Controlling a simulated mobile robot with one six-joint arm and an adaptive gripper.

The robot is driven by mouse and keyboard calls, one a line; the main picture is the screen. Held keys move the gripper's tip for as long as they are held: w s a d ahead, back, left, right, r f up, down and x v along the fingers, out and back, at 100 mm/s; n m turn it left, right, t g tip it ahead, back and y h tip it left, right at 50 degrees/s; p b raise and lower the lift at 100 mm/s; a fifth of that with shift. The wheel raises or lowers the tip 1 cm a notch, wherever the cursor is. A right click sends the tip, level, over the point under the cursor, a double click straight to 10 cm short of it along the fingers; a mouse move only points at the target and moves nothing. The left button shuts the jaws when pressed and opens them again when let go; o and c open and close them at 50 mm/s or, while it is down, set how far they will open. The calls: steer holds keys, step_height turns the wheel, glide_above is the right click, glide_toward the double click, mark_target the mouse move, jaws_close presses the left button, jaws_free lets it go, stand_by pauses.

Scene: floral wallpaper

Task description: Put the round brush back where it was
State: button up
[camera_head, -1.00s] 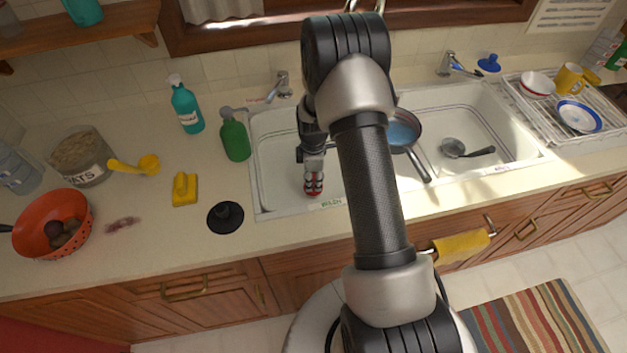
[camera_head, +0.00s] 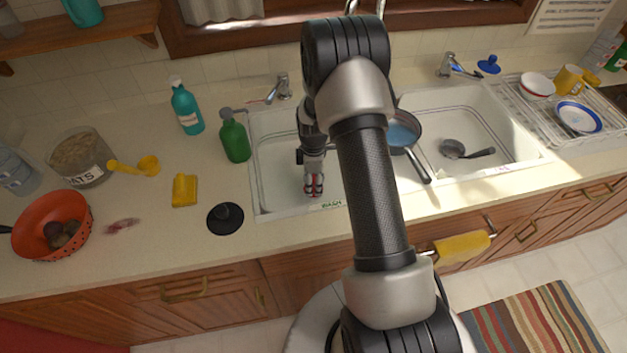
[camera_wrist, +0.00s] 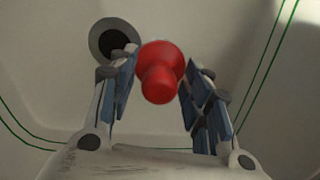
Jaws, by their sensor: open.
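A red knobbed object with a wider round flange (camera_wrist: 160,72) shows in the wrist view, between the fingers of my gripper (camera_wrist: 162,64). It may be the round brush; its bristles, if any, are hidden. My gripper is open, with a finger on each side of the object and visible gaps beside it. In the head view, my gripper (camera_head: 314,184) points down into the left sink basin (camera_head: 275,185), near its front wall. Red shows at the fingertips there. A blue knobbed object (camera_head: 488,64) stands behind the right basin, and a black knobbed disc (camera_head: 226,217) lies on the counter.
A drain (camera_wrist: 112,40) lies beyond the left finger. A pan (camera_head: 403,132) stands right of my arm, and a ladle (camera_head: 455,149) lies in the right basin.

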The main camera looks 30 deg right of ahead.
steer(key=s+a+r+m+t+p, duration=0.1)
steer(key=a+r+p, duration=0.1)
steer(key=r, duration=1)
steer(key=s+a+r+m+p, duration=0.1)
steer(key=a+r+p, duration=0.1)
steer(key=r, duration=1)
steer(key=s+a+r+m+t, duration=0.1)
steer(key=s+a+r+m, duration=0.35)
steer(key=s+r, duration=0.4)
steer(key=s+a+r+m+t, duration=0.1)
steer(key=s+a+r+m, duration=0.1)
steer(key=s, duration=0.5)
steer(key=s+a+r+m+t, duration=0.1)
steer(key=s+a+r+m, duration=0.2)
steer(key=s, duration=0.5)
step_height(320, 180, up, 2)
steer(key=shift+s+a+r+m+t, duration=0.15)
steer(key=shift+a+m+t, duration=0.2)
steer(key=shift+m, duration=0.2)
